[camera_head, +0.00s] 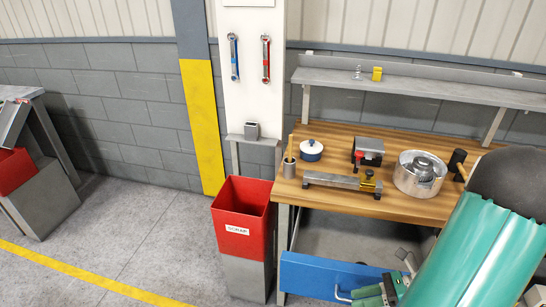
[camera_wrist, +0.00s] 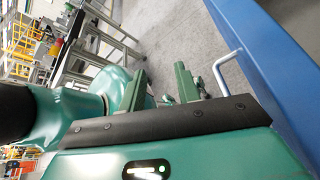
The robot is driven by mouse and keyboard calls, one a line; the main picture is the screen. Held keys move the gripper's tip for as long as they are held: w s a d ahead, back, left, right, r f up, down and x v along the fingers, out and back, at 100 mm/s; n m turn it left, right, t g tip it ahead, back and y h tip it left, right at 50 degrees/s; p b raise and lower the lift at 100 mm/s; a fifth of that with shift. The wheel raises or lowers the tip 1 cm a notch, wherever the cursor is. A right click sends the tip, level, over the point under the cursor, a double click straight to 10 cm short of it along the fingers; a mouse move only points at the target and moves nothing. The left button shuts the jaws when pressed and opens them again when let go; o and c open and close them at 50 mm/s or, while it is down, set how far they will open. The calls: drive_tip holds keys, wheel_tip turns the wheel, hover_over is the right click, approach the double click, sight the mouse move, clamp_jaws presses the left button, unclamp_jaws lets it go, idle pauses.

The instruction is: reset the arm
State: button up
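My gripper (camera_head: 384,288) is low at the bottom of the head view, in front of a blue panel (camera_head: 318,274) with a pale handle. My green arm crosses the lower right corner. In the wrist view the two green fingers of my gripper (camera_wrist: 162,82) stand apart with nothing visible between them. The blue panel (camera_wrist: 285,70) runs down the right side there. Its pale handle (camera_wrist: 222,66) is to the right of the fingers and outside their gap.
Open floor (camera_head: 140,225) lies further left.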

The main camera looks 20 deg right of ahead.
drive_tip(key=w+a+r+n+h, duration=0.2)
drive_tip(key=a+r+n+h, duration=0.4)
drive_tip(key=n, duration=0.8)
drive_tip(key=w+a+r+n+h, duration=0.3)
drive_tip(key=a+r+n+h, duration=0.3)
drive_tip(key=a+r+n, duration=0.6)
wheel_tip(320, 180, up, 5)
drive_tip(key=n, duration=0.3)
drive_tip(key=shift+w+a, duration=0.25)
drive_tip(key=shift+a, duration=0.15)
drive_tip(key=shift+d+f, duration=0.1)
drive_tip(key=shift+d, duration=0.05)
